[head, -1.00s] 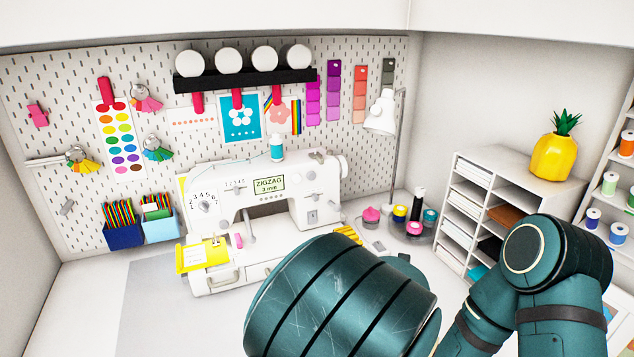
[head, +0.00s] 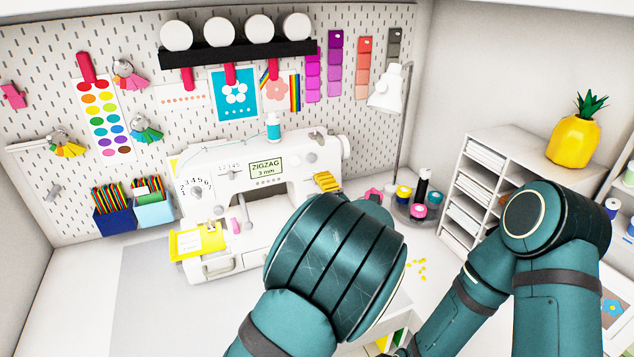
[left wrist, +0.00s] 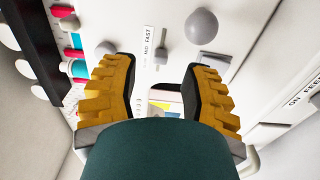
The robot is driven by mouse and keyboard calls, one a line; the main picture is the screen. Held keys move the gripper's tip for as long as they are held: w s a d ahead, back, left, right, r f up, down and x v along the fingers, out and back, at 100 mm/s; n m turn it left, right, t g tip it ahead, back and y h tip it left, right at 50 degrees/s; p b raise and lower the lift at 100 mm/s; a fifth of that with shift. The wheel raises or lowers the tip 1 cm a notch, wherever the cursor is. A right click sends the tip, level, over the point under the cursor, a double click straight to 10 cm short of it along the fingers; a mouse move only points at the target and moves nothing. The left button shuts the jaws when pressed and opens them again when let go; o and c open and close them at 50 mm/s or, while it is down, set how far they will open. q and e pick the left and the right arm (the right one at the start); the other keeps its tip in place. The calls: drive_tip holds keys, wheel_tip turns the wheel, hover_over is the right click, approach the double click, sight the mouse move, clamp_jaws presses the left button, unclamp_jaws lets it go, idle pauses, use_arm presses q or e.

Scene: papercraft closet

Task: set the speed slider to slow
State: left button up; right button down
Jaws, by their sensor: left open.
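The white sewing machine (head: 225,195) stands against the pegboard. In the left wrist view, a label strip reading MID and FAST (left wrist: 148,45) marks the speed slider. A small grey slider knob (left wrist: 161,52) shows beside the strip, near MID; the SLOW end is not readable. My left gripper (head: 327,182) is at the right part of the machine's front, its yellow fingers showing past my arm. In the wrist view the left gripper (left wrist: 160,72) is open and empty, one finger on each side of the knob, apart from it. My right gripper is not in view.
A larger round grey knob (left wrist: 201,25) sits just right of the slider. A lamp (head: 388,90) and a round tray of jars (head: 418,212) stand right of the machine. Small yellow bits (head: 417,268) lie on the table. A white shelf unit (head: 470,185) is further right.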

sight(304, 181)
use_arm(q)
drive_tip(key=x, duration=0.3)
drive_tip(key=shift+w, duration=0.15)
clamp_jaws()
drive_tip(key=shift+s+a+f+b, duration=0.15)
drive_tip(key=shift+s+a+b, duration=0.1)
drive_tip(key=shift+a+b, duration=0.55)
drive_tip(key=shift+s+a+b, duration=0.15)
drive_tip(key=shift+a+b, duration=0.15)
drive_tip(key=shift+b, duration=0.15)
